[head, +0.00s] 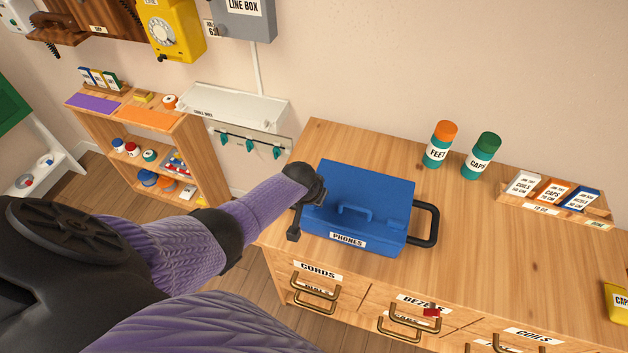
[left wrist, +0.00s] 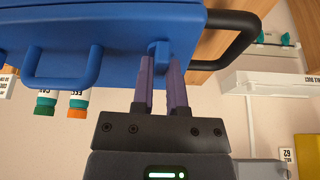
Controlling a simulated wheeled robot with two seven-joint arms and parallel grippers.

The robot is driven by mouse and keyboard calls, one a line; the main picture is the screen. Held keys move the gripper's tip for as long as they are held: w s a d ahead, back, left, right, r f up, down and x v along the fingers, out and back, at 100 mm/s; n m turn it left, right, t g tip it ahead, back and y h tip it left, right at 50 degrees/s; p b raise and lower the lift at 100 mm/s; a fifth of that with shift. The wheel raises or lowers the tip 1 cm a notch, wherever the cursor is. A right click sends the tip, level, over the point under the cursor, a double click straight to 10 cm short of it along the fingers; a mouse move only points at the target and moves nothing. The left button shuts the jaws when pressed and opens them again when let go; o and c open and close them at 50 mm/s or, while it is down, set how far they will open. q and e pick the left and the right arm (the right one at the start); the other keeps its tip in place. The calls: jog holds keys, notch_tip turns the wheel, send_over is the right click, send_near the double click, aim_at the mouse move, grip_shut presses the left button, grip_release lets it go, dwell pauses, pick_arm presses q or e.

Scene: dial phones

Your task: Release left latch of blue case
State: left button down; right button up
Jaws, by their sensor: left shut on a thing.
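The blue case (head: 366,188), labelled PHONES, stands closed on the wooden counter, with a blue handle on its lid and black handles at both ends. My left gripper (head: 319,195) reaches in from the left to the case's left end; its fingertips are hard to make out there. In the left wrist view, the two purple fingers of my left gripper (left wrist: 161,75) are closed around the small blue left latch (left wrist: 158,49) at the case's edge. The latch is hidden by the gripper in the head view. My right gripper is not in view.
FEET (head: 437,153) and CAPS (head: 481,160) bottles stand behind the case. A wooden tray of cards (head: 506,201) sits at the right. Drawers with brass pulls (head: 314,307) line the counter front. The counter between case and tray is clear.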

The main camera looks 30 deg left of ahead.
pick_arm(q)
jog(key=shift+d+n+y, duration=0.1)
jog(key=shift+n+y, duration=0.2)
jog(key=shift+n, duration=0.3)
jog(key=shift+n+p, duration=0.3)
jog(key=c, duration=0.6)
grip_release()
jog(key=shift+w, duration=0.1)
jog(key=shift+c, duration=0.2)
